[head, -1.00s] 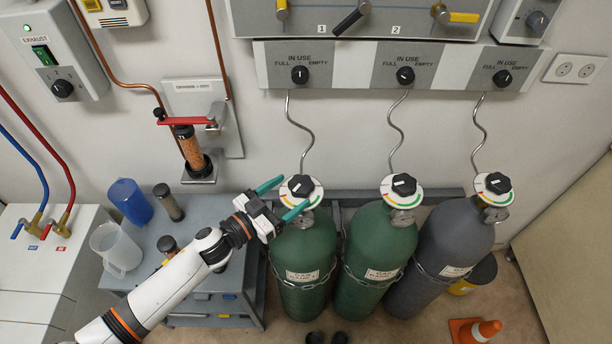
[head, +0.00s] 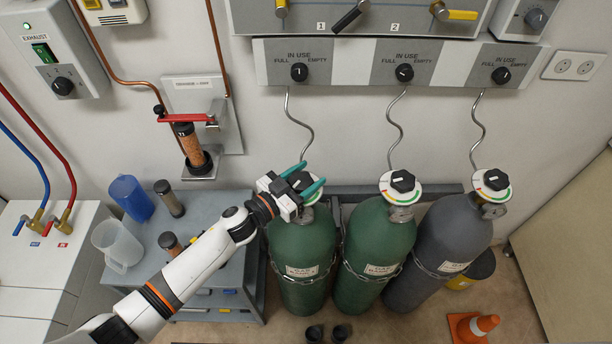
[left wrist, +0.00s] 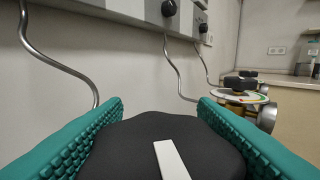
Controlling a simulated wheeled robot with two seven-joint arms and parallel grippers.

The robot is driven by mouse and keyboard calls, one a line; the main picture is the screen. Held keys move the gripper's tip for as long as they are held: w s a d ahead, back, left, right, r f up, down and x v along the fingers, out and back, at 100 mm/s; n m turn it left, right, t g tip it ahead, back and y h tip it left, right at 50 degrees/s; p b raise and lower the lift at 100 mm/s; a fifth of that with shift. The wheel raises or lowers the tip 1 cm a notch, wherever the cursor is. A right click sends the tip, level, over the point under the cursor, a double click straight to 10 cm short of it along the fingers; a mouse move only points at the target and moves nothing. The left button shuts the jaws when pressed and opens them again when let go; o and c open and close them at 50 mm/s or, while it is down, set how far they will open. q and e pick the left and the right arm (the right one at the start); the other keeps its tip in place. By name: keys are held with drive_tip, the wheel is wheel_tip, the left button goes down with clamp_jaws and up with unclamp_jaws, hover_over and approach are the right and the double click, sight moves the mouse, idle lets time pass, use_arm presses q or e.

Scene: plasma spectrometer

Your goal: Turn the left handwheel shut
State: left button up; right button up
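The left handwheel (head: 300,181) is a black lobed knob with a white pointer mark, on top of the left green gas cylinder (head: 303,250). My left gripper (head: 309,174) comes in from the left, with one teal finger on each side of this handwheel. In the left wrist view the handwheel (left wrist: 125,145) fills the space between the fingers (left wrist: 160,105), which appear to press on its sides. The fingers and gripper body partly hide the coloured dial under the handwheel. My right gripper is not in view.
A second green cylinder (head: 374,255) and a grey cylinder (head: 437,250) stand to the right, each with its own black handwheel. The gauge panel (head: 345,67) and bent steel tubes are behind. An orange cone (head: 478,326) is on the floor.

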use_arm(q)
drive_tip(key=shift+m+g+h, duration=0.3)
drive_tip(key=shift+g, duration=0.1)
drive_tip(key=shift+m+g+h, duration=0.5)
drive_tip(key=shift+m+g, duration=0.1)
drive_tip(key=shift+g, duration=0.1)
drive_tip(key=shift+f+m+g+h, duration=0.1)
drive_tip(key=shift+m+g+h, duration=0.55)
drive_tip(key=shift+g, duration=0.35)
drive_tip(key=m+g+b, duration=0.2)
drive_tip(key=m+g+h+b, duration=0.1)
drive_tip(key=g, duration=0.1)
drive_tip(key=shift+s+d+f, duration=0.1)
drive_tip(key=shift+s+d, duration=0.05)
drive_tip(key=shift+s, duration=0.15)
drive_tip(key=shift+s+m+g+h+b, duration=0.15)
drive_tip(key=shift+m+g+b, duration=0.3)
drive_tip(key=shift+g, duration=0.3)
drive_tip(key=shift+s+m+g+h+b, duration=0.1)
drive_tip(key=shift+m+g+b, duration=0.3)
drive_tip(key=shift+g, duration=0.35)
drive_tip(key=shift+r, duration=0.2)
drive_tip(key=o, duration=1)
drive_tip(key=shift+c, duration=0.2)
